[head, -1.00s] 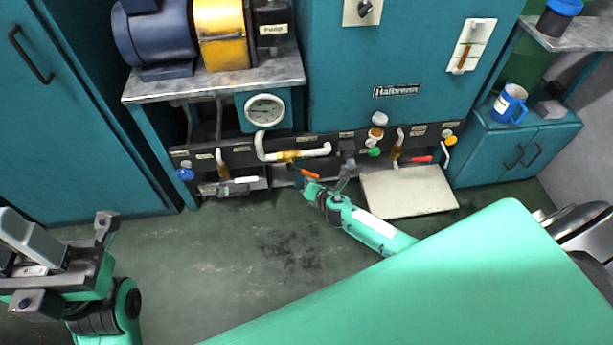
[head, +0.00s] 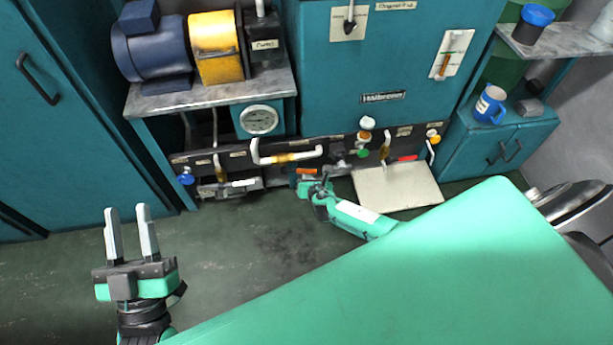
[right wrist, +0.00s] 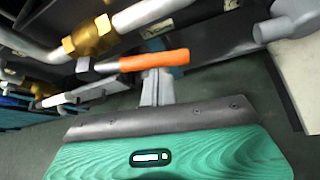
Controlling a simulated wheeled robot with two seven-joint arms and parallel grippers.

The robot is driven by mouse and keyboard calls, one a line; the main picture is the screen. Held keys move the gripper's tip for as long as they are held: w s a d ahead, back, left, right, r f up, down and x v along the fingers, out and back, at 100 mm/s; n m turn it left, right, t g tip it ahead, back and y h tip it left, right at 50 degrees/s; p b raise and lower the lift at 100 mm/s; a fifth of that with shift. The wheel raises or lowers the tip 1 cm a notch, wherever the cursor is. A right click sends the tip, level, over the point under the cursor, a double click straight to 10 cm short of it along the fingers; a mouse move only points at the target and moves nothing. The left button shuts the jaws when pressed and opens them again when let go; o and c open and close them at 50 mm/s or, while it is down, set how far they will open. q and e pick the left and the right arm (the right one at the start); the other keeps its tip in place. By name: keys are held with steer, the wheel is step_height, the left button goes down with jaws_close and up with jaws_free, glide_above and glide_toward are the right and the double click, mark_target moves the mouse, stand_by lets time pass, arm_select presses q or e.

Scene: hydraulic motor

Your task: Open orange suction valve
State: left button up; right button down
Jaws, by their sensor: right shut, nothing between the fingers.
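The suction valve's orange handle (head: 305,171) is low on the dark pipe panel, beside a brass fitting on a white pipe. In the right wrist view the handle (right wrist: 153,61) lies nearly level, its free end to the right. My right gripper (head: 304,181) is at the handle, shut with nothing between its fingers. In the right wrist view its grey fingers (right wrist: 156,88) reach up to the handle's underside; I cannot tell whether they touch it. My left gripper (head: 129,211) is open and empty over the floor at left, fingers upward in the picture.
A brass fitting (right wrist: 90,36) and white pipes crowd the handle's left. A red-handled valve (head: 407,158) and a pale plate (head: 398,188) are to the right. A gauge (head: 261,119) is above. The floor at left is clear.

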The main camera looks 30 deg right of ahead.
steer(key=r+p, duration=0.1)
steer(key=r+n+h+p, duration=0.1)
steer(key=p, duration=0.1)
steer(key=shift+d, duration=0.25)
arm_select(q)
steer(key=s+d+f+g, duration=0.1)
steer(key=s+f+g, duration=0.1)
steer(key=f+g, duration=0.3)
steer(key=s+d+f+g+y+p, duration=0.1)
steer(key=s+d+f+g, duration=0.1)
steer(key=f+g, duration=0.4)
steer(key=shift+f+m+y, duration=0.3)
steer(key=shift+f, duration=2.2)
arm_select(e)
steer(key=shift+r, duration=0.25)
arm_select(q)
steer(key=shift+s+a, duration=0.1)
arm_select(e)
steer(key=shift+f, duration=0.2)
